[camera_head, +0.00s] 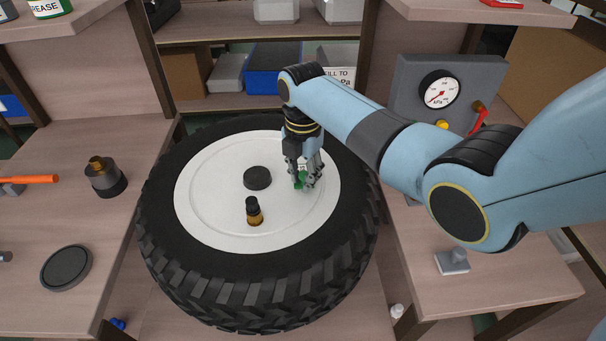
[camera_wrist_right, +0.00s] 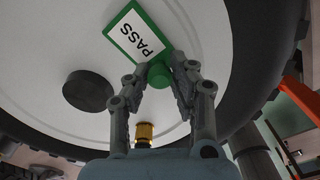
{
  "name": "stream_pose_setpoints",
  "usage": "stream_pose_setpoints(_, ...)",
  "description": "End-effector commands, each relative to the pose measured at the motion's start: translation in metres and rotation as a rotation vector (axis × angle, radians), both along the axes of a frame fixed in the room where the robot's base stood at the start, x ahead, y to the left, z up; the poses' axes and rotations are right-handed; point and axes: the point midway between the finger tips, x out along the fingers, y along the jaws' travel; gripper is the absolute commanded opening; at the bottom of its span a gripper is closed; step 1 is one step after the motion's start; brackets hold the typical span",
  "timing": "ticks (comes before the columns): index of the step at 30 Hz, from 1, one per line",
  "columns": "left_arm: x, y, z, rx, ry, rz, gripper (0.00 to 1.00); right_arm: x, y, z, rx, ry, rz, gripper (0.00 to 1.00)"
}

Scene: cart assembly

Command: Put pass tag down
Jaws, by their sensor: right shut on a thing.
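The green pass tag with a white "PASS" label (camera_wrist_right: 139,34) shows in the right wrist view against the white wheel disc (camera_wrist_right: 215,60). My right gripper (camera_wrist_right: 160,78) is shut on the tag's round green knob. In the head view my right gripper (camera_head: 305,182) reaches down over the right part of the disc (camera_head: 215,185). Only a little green of the pass tag (camera_head: 299,180) shows there between the fingers. I cannot tell whether the tag touches the disc. My left gripper is not in view.
A black round cap (camera_head: 257,178) and a brass valve with a black top (camera_head: 254,212) are on the disc, left of my right gripper. The black tyre (camera_head: 250,295) surrounds the disc. A gauge panel (camera_head: 450,75) stands right. The disc's left part is clear.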

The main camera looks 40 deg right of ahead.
Motion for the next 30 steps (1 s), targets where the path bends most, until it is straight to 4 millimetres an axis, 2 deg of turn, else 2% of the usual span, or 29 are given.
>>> stream_pose_setpoints(5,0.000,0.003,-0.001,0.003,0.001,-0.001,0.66,0.000,0.000,-0.003,0.001,0.001,0.000,0.00)
stream_pose_setpoints(6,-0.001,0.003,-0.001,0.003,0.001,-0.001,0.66,0.000,0.000,-0.002,0.000,0.001,0.000,0.27)
stream_pose_setpoints(10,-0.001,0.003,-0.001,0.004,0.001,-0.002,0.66,0.000,0.000,-0.002,0.000,0.001,0.000,0.44)
stream_pose_setpoints(18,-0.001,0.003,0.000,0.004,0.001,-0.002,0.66,0.000,0.000,-0.001,0.000,0.001,0.000,0.45)
stream_pose_setpoints(22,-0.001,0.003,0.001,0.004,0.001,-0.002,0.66,0.000,-0.001,0.009,-0.001,-0.001,0.000,0.45)
stream_pose_setpoints(26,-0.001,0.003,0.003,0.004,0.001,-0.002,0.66,0.001,-0.001,0.033,-0.001,-0.004,0.000,0.45)
stream_pose_setpoints(30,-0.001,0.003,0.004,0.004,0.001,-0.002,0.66,0.001,-0.001,0.066,-0.002,-0.004,0.000,0.45)
